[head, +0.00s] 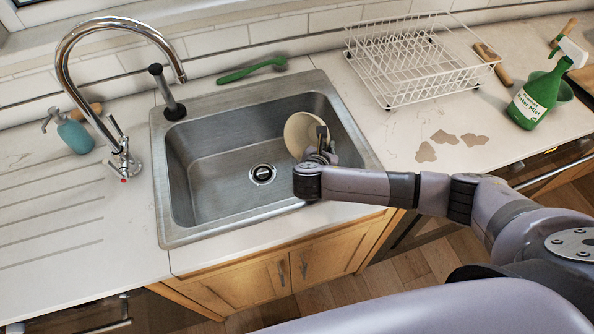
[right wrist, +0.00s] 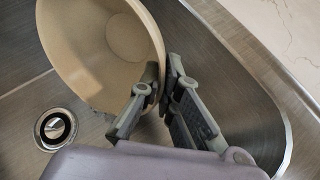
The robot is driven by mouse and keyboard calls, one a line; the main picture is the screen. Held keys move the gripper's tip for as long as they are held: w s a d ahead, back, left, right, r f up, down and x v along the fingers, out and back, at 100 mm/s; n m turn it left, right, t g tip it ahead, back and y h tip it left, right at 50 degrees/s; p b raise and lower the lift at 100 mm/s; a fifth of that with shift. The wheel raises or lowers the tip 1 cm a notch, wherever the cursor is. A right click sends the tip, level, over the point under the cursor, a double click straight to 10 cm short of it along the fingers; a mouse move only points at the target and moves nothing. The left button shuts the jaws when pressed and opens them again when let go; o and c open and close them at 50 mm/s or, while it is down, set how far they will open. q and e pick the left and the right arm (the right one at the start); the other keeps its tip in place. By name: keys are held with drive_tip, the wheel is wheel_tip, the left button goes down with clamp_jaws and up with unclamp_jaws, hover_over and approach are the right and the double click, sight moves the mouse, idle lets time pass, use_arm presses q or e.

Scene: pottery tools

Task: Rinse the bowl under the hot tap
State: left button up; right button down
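The beige bowl (head: 301,134) is tilted over the right part of the sink basin, its opening facing left. It also shows in the right wrist view (right wrist: 95,55). My right gripper (head: 322,140) is at the bowl's right side. In the right wrist view its fingers (right wrist: 160,95) are on either side of the rim and appear closed on it. The tall chrome tap (head: 123,150) stands left of the sink, its curved spout (head: 180,75) ending near the sink's back left corner. A red mark shows low on the tap. No water stream shows. My left gripper is not in view.
The steel sink (head: 215,165) has a round drain (head: 262,174). A black-based post (head: 172,105) stands at its back left corner.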

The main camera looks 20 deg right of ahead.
drive_tip(key=shift+a+r, duration=0.1)
drive_tip(key=shift+r, duration=0.1)
drive_tip(key=shift+s+a+r+t+h+b, duration=0.15)
drive_tip(key=shift+a+r+t+h+b, duration=0.2)
drive_tip(key=shift+r+h+b, duration=0.25)
drive_tip(key=shift+r, duration=0.15)
drive_tip(key=shift+s+r+t, duration=0.1)
drive_tip(key=shift+s+t, duration=0.1)
drive_tip(key=shift+t, duration=0.05)
drive_tip(key=shift+a+r, duration=0.1)
drive_tip(key=shift+a, duration=0.05)
drive_tip(key=shift+s+a+r+n+t+h, duration=0.15)
drive_tip(key=shift+s+a+r+t+h, duration=0.2)
drive_tip(key=shift+r, duration=0.15)
drive_tip(key=shift+s+a+r+n+t+h, duration=0.25)
drive_tip(key=shift+a+r+h, duration=0.15)
drive_tip(key=shift+r, duration=0.1)
drive_tip(key=shift+s+a+r+n+t+h, duration=0.1)
drive_tip(key=shift+s+a+r+t+h, duration=0.2)
drive_tip(key=shift+r, duration=0.2)
